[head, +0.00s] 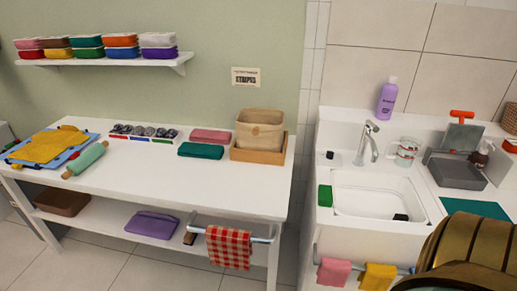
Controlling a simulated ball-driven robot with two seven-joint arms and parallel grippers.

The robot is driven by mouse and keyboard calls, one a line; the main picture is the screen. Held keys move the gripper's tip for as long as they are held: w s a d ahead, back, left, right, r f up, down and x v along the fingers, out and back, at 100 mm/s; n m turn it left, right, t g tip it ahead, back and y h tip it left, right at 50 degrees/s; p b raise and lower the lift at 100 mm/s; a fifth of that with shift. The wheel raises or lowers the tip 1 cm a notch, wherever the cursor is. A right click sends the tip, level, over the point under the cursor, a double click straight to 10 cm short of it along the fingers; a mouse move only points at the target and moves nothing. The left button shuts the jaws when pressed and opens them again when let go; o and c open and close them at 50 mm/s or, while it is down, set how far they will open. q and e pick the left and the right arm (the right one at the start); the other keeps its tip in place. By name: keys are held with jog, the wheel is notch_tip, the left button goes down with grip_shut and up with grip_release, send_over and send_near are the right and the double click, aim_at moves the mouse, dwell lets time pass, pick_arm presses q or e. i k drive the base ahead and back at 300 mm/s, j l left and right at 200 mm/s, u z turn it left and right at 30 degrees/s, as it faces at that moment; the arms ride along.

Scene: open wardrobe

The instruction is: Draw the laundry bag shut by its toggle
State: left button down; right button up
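A beige, open-topped container (260,127) stands upright at the right end of the white table. It looks like a cloth bag, but I cannot tell for sure that it is the laundry bag. It sits in a shallow wooden tray (258,156). A small tan patch shows on its front; no cord or toggle can be made out. Neither of my grippers is in view.
A sink (372,195) is to the right, beyond a gap. A red checked towel (229,247) hangs below. A large ribbed bronze shape covers the lower right corner.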

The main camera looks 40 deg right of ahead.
aim_at(255, 131)
jog(key=z, duration=1.35)
